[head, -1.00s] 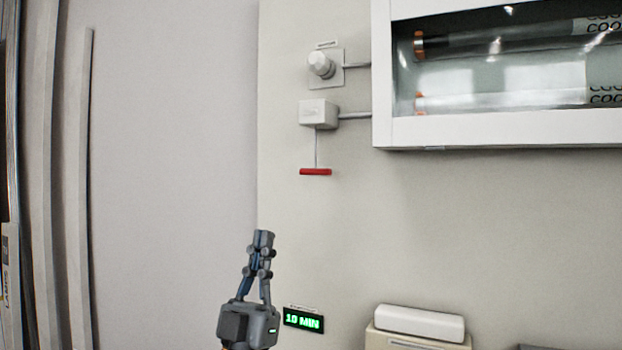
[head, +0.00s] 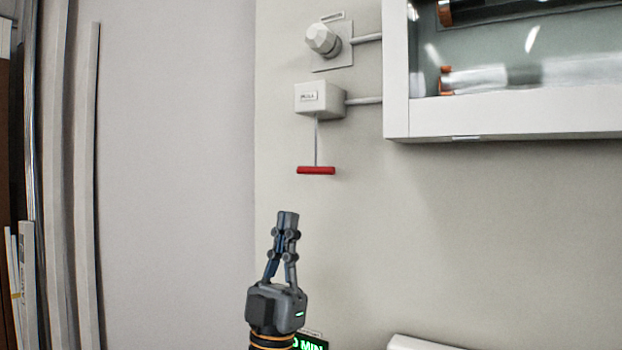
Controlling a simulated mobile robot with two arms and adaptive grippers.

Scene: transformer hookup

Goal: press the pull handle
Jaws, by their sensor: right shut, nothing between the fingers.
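The red pull handle (head: 316,170) hangs on a thin cord below a small white box (head: 318,100) on the wall. It is a short horizontal bar. My right gripper (head: 288,215) points upward with its fingers together and nothing between them. In the picture it is below the handle and slightly to its left, with a visible gap. It is not touching the handle. My left gripper is not in view.
A white-framed glass case (head: 500,117) with tubes inside is on the wall at upper right. A round knob (head: 323,39) sits above the box. A green display (head: 312,343) is partly hidden behind my right arm. The wall around the handle is clear.

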